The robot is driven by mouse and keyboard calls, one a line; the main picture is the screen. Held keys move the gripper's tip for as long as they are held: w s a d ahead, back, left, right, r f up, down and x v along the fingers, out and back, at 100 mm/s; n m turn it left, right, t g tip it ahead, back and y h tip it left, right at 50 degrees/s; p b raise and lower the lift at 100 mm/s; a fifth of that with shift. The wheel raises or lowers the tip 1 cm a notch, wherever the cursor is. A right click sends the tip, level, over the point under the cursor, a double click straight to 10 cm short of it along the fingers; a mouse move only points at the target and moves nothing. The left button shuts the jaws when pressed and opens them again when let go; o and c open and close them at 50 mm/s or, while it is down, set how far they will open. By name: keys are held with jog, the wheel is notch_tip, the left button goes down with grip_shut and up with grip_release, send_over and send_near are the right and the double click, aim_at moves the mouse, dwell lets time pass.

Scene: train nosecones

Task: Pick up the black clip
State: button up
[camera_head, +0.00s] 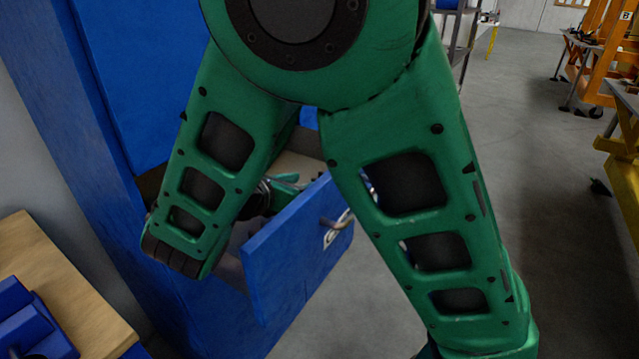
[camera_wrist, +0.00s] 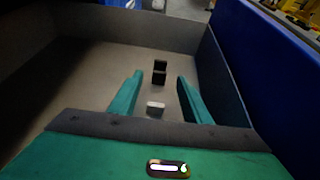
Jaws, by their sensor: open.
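In the wrist view, a small black object, which looks like the black clip (camera_wrist: 159,77), lies on the drawer floor, with a second dark part or piece just beyond it. I cannot tell if these are one thing or two. My gripper (camera_wrist: 159,82) is open, with its two green fingers apart and nothing held. The black clip shows between and slightly past the fingertips; how far below them it lies I cannot tell. In the head view my arm hides most of the drawer's inside, and the clip does not show.
A small light grey block (camera_wrist: 155,106) lies nearer, between the fingers. The open drawer (camera_head: 300,250) has a blue front with a handle and sticks out of a blue cabinet (camera_head: 110,190). Its walls enclose the gripper. A wooden-topped table (camera_head: 60,280) stands at left.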

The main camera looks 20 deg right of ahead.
jog(key=x, duration=0.5)
jog(key=shift+a+f, duration=0.1)
jog(key=shift+f, duration=0.1)
grip_shut()
